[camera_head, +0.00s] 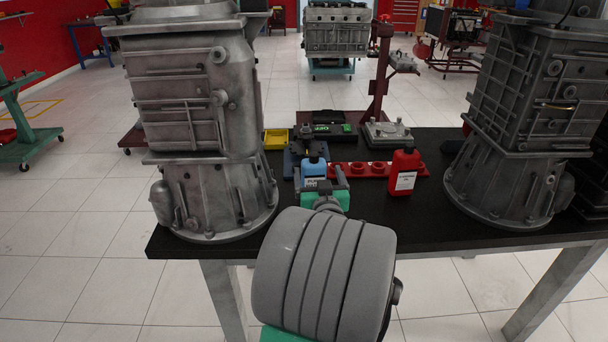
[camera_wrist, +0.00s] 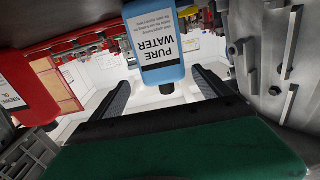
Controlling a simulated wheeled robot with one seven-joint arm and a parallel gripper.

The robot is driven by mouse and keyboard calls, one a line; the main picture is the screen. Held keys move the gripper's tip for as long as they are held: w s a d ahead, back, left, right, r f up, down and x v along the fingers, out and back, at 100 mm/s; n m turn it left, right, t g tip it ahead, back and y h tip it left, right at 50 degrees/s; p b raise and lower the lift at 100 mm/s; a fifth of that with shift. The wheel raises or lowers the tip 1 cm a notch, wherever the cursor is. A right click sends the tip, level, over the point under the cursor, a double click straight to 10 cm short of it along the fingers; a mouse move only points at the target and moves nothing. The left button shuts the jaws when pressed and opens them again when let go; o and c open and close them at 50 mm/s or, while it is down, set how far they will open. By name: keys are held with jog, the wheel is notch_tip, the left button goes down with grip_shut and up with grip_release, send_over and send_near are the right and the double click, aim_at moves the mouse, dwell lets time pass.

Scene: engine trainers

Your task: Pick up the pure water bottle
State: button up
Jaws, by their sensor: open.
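The pure water bottle (camera_head: 313,168) is light blue with a dark cap and stands on the black table between the two engine blocks. In the wrist view the picture is inverted, and the bottle (camera_wrist: 154,42) hangs cap-down with its "PURE WATER" label facing me. My gripper (camera_head: 322,178) is open and empty, just in front of the bottle in the head view. In the wrist view my gripper's (camera_wrist: 160,80) two dark fingers stand apart, with the bottle's cap and shoulder in the gap between them. I cannot tell how far the fingertips reach alongside it. My arm hides its base.
A red bottle (camera_head: 405,172) stands to the right, by a red tray (camera_head: 366,170). Large grey engine blocks stand left (camera_head: 195,95) and right (camera_head: 525,110). The table's front right is bare.

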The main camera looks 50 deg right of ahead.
jog(key=x, duration=0.7)
jog(key=shift+w+d+p, duration=0.1)
jog(key=shift+w+p, duration=0.3)
jog(key=shift+w, duration=0.1)
jog(key=c, duration=1.8)
jog(key=shift+r, duration=0.1)
jog(key=shift+c, duration=0.6)
